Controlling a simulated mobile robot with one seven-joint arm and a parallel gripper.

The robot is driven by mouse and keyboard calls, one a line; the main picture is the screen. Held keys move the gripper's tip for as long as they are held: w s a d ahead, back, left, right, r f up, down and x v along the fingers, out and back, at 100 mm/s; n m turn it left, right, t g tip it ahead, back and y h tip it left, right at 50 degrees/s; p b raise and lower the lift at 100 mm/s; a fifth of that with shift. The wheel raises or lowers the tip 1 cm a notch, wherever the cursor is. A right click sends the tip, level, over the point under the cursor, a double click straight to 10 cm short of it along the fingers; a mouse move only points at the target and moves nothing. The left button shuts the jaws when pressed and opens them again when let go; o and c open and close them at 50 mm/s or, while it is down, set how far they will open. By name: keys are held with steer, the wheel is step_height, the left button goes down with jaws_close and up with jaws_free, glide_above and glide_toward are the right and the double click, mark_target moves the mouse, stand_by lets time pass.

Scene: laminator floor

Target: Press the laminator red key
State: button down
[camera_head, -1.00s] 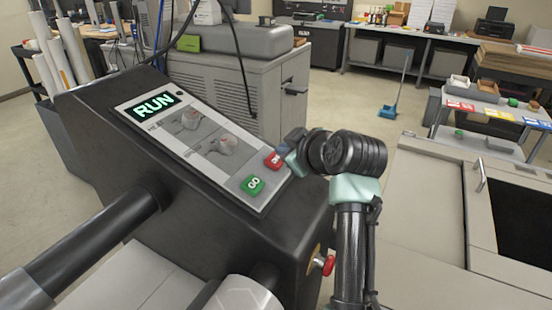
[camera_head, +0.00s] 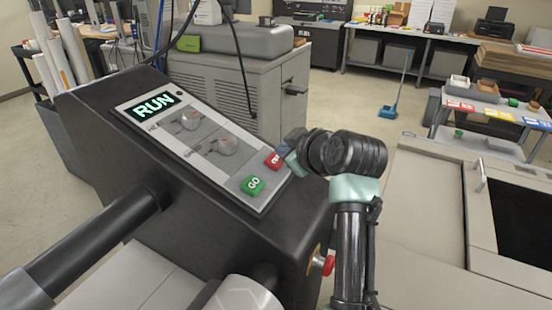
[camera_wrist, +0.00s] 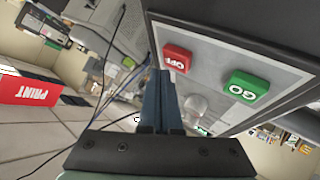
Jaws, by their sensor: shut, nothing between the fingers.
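The laminator's sloped black console carries a grey control panel (camera_head: 200,150) with a lit RUN display (camera_head: 154,105). The red key (camera_head: 273,160) is at the panel's right end, partly covered by my gripper in the head view. The green GO key (camera_head: 252,185) lies below and left of it. My gripper (camera_head: 289,153) is shut and empty beside the red key. In the wrist view, the shut fingertips (camera_wrist: 160,75) are just left of and below the red key (camera_wrist: 177,57), which reads OFF. The green key (camera_wrist: 248,86) is farther right. I cannot tell whether the fingers touch the red key.
A grey machine (camera_head: 240,85) stands behind the console. A pale cabinet (camera_head: 420,200) is at the right.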

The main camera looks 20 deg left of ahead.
steer(key=shift+a+f+b, duration=0.15)
steer(key=shift+f+b, duration=0.15)
steer(key=shift+f, duration=0.15)
steer(key=shift+a+f+b, duration=0.15)
steer(key=shift+f+b, duration=0.2)
steer(key=shift+f, duration=0.1)
stand_by(1.0)
steer(key=shift+r, duration=0.1)
steer(key=shift+d+r+p, duration=0.3)
steer(key=shift+r+p, duration=0.25)
steer(key=shift+r, duration=0.2)
steer(key=r+p, duration=0.1)
steer(key=d+r+p, duration=0.1)
steer(key=r, duration=0.1)
steer(key=r+p, duration=0.1)
steer(key=shift+s+d+r, duration=0.2)
steer(key=shift+d+r, duration=0.15)
stand_by(0.5)
